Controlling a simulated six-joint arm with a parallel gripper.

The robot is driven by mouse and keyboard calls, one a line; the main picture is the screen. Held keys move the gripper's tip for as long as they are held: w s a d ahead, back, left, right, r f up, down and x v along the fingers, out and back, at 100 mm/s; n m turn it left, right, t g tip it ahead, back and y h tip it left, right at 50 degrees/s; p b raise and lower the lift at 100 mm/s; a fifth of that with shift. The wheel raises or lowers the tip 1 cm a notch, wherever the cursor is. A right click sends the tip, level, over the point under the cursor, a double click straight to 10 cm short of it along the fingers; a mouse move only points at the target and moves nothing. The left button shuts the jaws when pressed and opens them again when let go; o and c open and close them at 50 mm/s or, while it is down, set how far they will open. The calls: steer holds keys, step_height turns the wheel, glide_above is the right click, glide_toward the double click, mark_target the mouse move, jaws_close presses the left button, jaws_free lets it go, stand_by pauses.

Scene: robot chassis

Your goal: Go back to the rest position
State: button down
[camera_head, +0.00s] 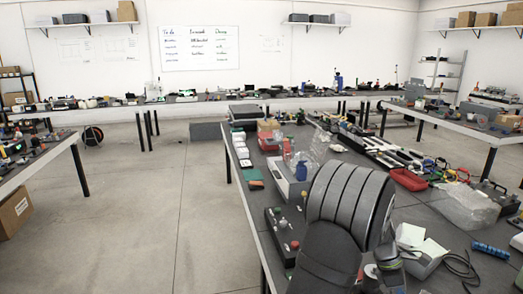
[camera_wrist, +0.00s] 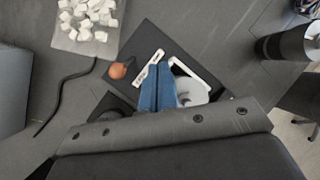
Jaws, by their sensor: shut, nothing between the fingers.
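My gripper (camera_wrist: 158,70) shows in the wrist view as two blue fingers, pressed together with nothing between them. It points at a dark flat board (camera_wrist: 150,35) on the grey table. Close around the fingertips lie a white labelled strip (camera_wrist: 149,66), an orange-brown round piece (camera_wrist: 118,71) and a white-rimmed piece (camera_wrist: 193,76) partly hidden behind the fingers. I cannot tell how far the fingertips are above them. In the head view my dark arm stands over the near workbench, and my gripper cannot be made out there.
In the wrist view a tray of white pieces (camera_wrist: 72,40) with a dark cable lies at upper left, and a dark cylinder (camera_wrist: 288,46) at right. In the head view the bench is cluttered, with a red tray (camera_head: 408,180) and a clear plastic bag (camera_head: 467,208). Open floor lies left.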

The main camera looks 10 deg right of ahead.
steer(key=w+a+r, duration=0.3)
steer(key=w+r, duration=0.4)
steer(key=shift+s+d+f+m+t, duration=0.1)
steer(key=shift+s+d+f+t, duration=0.7)
steer(key=shift+s+f, duration=1.1)
steer(key=shift+s+d+f+m+t, duration=0.1)
steer(key=shift+s+d+f+t, duration=0.45)
steer(key=shift+s+d+f, duration=0.95)
steer(key=shift+s+d+f+m+t, duration=0.1)
steer(key=shift+s+d+f+t, duration=0.55)
steer(key=shift+s+f, duration=1.6)
steer(key=shift+s+f+t, duration=0.3)
steer(key=shift+f+t, duration=0.05)
steer(key=shift+t, duration=0.75)
